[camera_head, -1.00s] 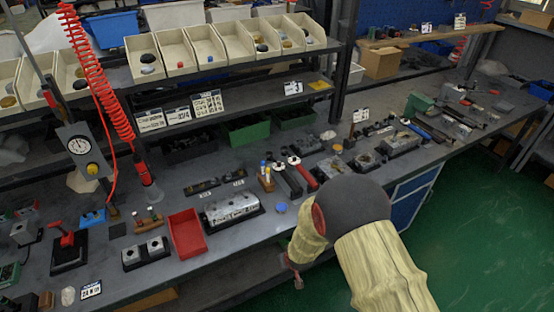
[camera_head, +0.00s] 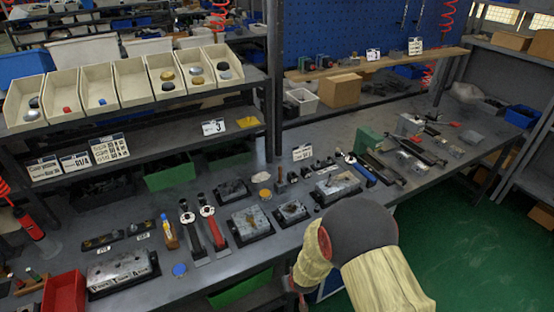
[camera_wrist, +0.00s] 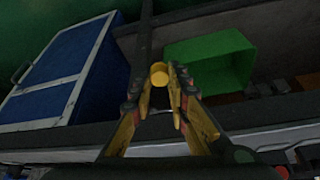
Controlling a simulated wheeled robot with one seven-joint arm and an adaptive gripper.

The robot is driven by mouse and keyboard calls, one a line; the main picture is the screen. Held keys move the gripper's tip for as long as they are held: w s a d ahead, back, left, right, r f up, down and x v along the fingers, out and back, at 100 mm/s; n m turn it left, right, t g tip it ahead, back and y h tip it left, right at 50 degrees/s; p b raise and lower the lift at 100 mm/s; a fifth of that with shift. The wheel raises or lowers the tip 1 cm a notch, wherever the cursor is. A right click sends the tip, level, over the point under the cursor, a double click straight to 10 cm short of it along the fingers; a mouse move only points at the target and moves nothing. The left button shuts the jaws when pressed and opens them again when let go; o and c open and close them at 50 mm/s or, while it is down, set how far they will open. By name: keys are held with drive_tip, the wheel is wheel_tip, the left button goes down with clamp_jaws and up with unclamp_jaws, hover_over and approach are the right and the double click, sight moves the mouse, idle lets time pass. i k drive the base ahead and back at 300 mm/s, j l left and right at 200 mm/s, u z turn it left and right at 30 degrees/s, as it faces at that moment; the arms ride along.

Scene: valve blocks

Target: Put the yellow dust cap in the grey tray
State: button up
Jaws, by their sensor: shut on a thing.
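In the wrist view my gripper (camera_wrist: 160,84) is shut on the yellow dust cap (camera_wrist: 159,72), a small round yellow piece between the fingertips. In the head view my arm reaches over the bench's front edge at the lower right. Part of my gripper (camera_head: 298,289) shows low beside the bench front; the cap cannot be made out there. I cannot pick out a grey tray with certainty; a pale open bin (camera_head: 302,102) stands at the back of the bench.
The bench (camera_head: 240,265) carries metal valve blocks (camera_head: 120,268), a blue cap (camera_head: 179,270) and a red tray (camera_head: 64,292). Beige bins (camera_head: 65,95) line the shelf. The wrist view shows a green bin (camera_wrist: 210,60) and a blue cabinet (camera_wrist: 60,75) below the bench.

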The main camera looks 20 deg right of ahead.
sight(472, 137)
drive_tip(key=i+l, duration=0.15)
drive_tip(key=l, duration=0.6)
drive_tip(key=i+l, duration=0.1)
drive_tip(key=l, duration=0.6)
drive_tip(key=i+l+z, duration=0.1)
drive_tip(key=l, duration=0.65)
drive_tip(key=i+l, duration=0.2)
drive_tip(key=l, duration=0.5)
drive_tip(key=i+l, duration=0.2)
drive_tip(key=l, duration=0.55)
drive_tip(key=i+l+z, duration=0.1)
drive_tip(key=l, duration=0.6)
drive_tip(key=i+l, duration=0.2)
drive_tip(key=l, duration=0.5)
drive_tip(key=i+l, duration=0.2)
drive_tip(key=l, duration=0.5)
